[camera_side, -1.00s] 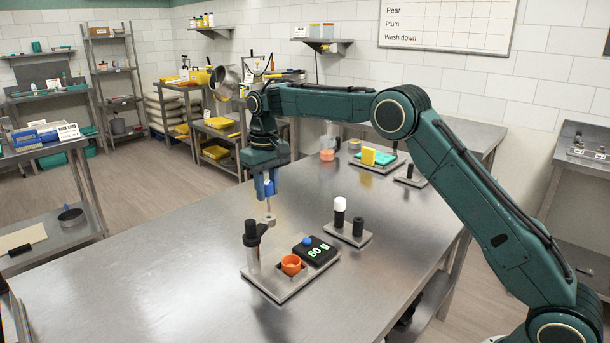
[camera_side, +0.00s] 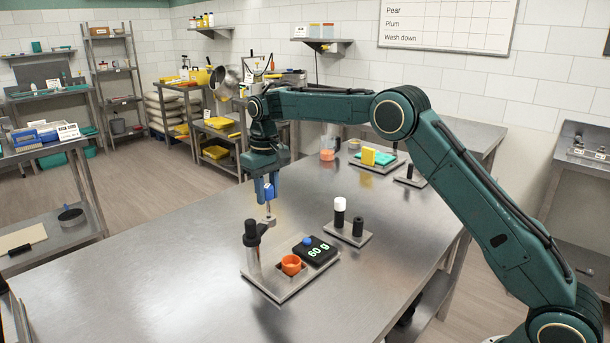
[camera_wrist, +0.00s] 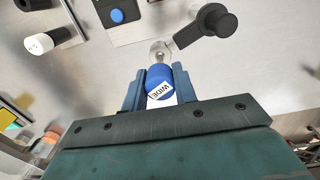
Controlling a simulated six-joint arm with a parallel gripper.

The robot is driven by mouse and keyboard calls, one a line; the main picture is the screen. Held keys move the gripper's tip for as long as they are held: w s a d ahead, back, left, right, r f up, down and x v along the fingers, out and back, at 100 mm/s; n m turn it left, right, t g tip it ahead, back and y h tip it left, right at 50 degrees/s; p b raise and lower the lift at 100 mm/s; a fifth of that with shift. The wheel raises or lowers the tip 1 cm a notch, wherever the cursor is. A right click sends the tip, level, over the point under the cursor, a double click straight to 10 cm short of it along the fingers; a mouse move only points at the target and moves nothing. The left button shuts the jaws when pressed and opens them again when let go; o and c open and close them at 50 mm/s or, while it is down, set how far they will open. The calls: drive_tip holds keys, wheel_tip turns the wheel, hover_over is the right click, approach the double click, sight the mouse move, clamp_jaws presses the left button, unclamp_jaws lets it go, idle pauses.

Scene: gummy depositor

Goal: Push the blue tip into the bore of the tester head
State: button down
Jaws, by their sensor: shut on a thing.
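My gripper (camera_wrist: 159,72) is shut on the blue tip (camera_wrist: 160,82), which carries a white label reading "WIDE". In the side view my gripper (camera_side: 266,196) points down over the tester stand, and a pale, narrow end of the tip shows below the fingers. The tester head (camera_side: 268,221) is a small metal piece at the end of a black arm on a post. It shows in the wrist view (camera_wrist: 160,49) just beyond the tip. The narrow end meets the head or sits right over it; I cannot tell how deep it is in the bore.
The stand's plate (camera_side: 283,291) also holds an orange cup (camera_side: 291,265) and a black scale (camera_side: 318,252) reading "60 g" with a blue knob. A small plate (camera_side: 346,240) with a white-capped post and a black post stands to the right. The table front (camera_side: 170,270) is clear.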

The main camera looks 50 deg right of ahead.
sight(269, 216)
drive_tip(key=shift+f, duration=2.8)
idle(1.2)
drive_tip(key=shift+r, duration=3)
drive_tip(key=shift+f, duration=1.25)
